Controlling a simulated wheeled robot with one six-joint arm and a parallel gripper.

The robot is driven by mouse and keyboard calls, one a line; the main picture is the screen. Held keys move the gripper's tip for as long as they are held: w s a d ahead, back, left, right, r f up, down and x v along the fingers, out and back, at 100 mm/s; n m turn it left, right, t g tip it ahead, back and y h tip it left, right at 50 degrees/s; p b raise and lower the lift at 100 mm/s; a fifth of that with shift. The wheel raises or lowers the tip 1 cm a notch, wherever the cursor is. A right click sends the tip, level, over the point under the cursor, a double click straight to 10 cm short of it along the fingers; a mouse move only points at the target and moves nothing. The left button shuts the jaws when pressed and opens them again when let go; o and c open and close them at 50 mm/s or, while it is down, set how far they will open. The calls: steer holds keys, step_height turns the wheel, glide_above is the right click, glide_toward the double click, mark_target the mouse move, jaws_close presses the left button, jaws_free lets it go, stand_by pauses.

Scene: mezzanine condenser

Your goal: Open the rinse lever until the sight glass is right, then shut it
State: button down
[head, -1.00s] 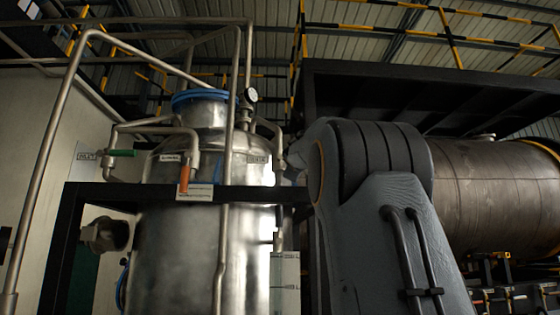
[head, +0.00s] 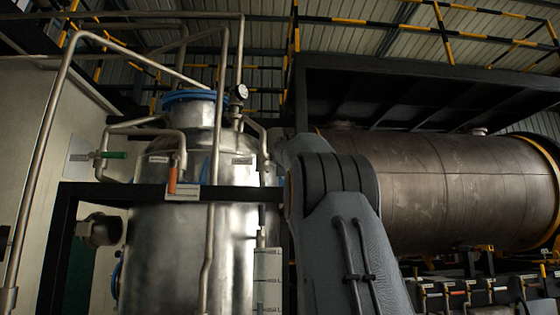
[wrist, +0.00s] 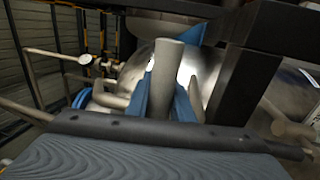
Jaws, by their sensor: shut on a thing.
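My gripper (wrist: 164,98) shows in the wrist view with two blue fingers, shut on a pale grey cylindrical bar (wrist: 167,62) that stands up between them. The bar looks like a lever handle, but I cannot tell whether it is the rinse lever. The steel tank (head: 185,255) stands left of my arm in the head view. My arm hides the gripper in the head view.
A dark frame beam (head: 130,193) crosses in front of the tank. A pressure gauge (head: 240,92) sits near the tank's top; a gauge (wrist: 86,60) also shows in the wrist view. A large brown drum (head: 450,185) lies behind my arm at right. Dark beams (wrist: 238,75) stand close to the gripper.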

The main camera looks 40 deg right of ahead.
steer(key=shift+r, duration=0.25)
steer(key=c, duration=1.9)
jaws_free()
steer(key=shift+a, duration=0.1)
steer(key=o, duration=0.3)
steer(key=shift+w+f, duration=0.1)
steer(key=shift+o, duration=0.2)
steer(key=shift+f, duration=0.1)
steer(key=b+v, duration=0.4)
steer(key=v, duration=0.3)
steer(key=shift+s+a, duration=0.2)
steer(key=shift+s, duration=0.15)
